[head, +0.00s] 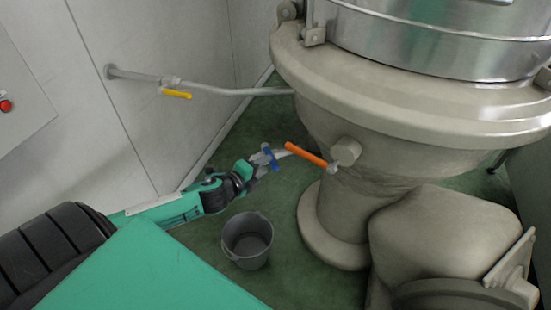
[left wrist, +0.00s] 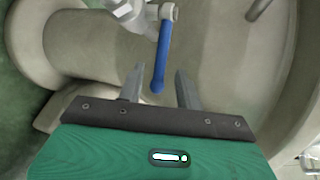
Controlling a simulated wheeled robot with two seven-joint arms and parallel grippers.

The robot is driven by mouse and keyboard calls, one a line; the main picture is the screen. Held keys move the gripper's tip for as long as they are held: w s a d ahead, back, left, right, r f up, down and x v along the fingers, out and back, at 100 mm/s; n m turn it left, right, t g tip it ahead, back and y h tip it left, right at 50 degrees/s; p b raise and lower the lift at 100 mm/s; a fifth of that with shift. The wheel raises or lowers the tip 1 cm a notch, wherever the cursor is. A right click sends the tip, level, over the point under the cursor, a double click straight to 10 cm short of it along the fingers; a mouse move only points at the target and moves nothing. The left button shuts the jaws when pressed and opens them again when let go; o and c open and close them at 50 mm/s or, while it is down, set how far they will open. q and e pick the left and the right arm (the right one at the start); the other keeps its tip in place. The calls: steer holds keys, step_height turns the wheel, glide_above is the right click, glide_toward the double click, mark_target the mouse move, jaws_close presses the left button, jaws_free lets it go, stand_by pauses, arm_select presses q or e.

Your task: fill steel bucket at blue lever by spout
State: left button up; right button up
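The steel bucket (head: 233,248) stands upright on the green floor, below and left of the mill's base. Its inside is dark, and I see no liquid in it. The blue lever (head: 271,161) sits on a valve on a pale pipe, above and behind the bucket in the picture. The spout's mouth is not clear. My left gripper (head: 258,166) is at the blue lever. In the left wrist view its fingers (left wrist: 156,88) are open, with the blue lever's (left wrist: 162,56) free end between them, apart from both. My right gripper is out of view.
An orange lever (head: 306,155) is close right of the blue one, on the large beige mill housing (head: 400,105). A yellow lever (head: 176,94) is on a wall pipe (head: 235,91). A panel with a red button (head: 6,106) is at far left. Floor around the bucket is clear.

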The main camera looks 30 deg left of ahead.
arm_select(q)
steer(key=x, duration=0.6)
steer(key=shift+w, duration=0.25)
jaws_close()
